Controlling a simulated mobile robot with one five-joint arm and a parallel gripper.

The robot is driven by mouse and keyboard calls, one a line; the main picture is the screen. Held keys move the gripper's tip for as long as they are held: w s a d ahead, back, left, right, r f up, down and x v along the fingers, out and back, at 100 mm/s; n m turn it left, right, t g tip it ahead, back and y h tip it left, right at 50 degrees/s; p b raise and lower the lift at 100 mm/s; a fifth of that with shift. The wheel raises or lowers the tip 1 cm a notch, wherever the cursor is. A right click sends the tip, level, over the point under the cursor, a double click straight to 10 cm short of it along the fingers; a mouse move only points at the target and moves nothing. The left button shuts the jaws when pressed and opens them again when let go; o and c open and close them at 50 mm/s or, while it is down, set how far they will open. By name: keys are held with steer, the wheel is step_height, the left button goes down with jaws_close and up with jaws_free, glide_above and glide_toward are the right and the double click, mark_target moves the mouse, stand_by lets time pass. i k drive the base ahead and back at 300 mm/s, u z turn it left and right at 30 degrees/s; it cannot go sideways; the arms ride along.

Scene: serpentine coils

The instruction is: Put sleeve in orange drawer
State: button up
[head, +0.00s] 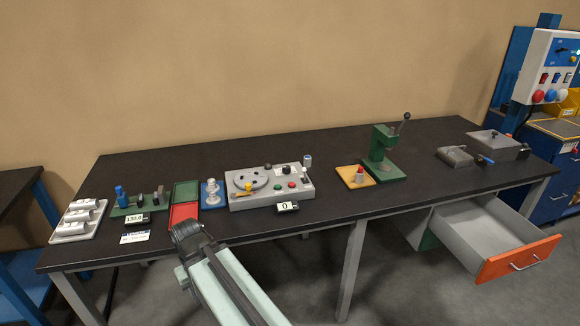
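The orange drawer (517,259) at the lower right, under the table, is pulled open. The grey inside that shows looks empty. I cannot tell for sure which piece is the sleeve. Several whitish cylinders lie in a white tray (66,236) at the far left. A small grey cylinder (307,160) stands at the back right corner of the grey machine. My gripper (188,236) is at the table's front edge, by the red tray and far left of the drawer. Its fingers are too dark and small to read, and I see nothing held.
The black table (330,165) holds a green fixture (140,207), a red tray (184,212), a green tray (186,193), a grey machine (245,200), a green press (382,155) and grey metal boxes (497,144).

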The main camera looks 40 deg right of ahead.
mark_target(488, 245)
steer(key=u, duration=2.65)
steer(key=k, duration=2.2)
steer(key=z, duration=1.65)
steer(key=i, duration=0.75)
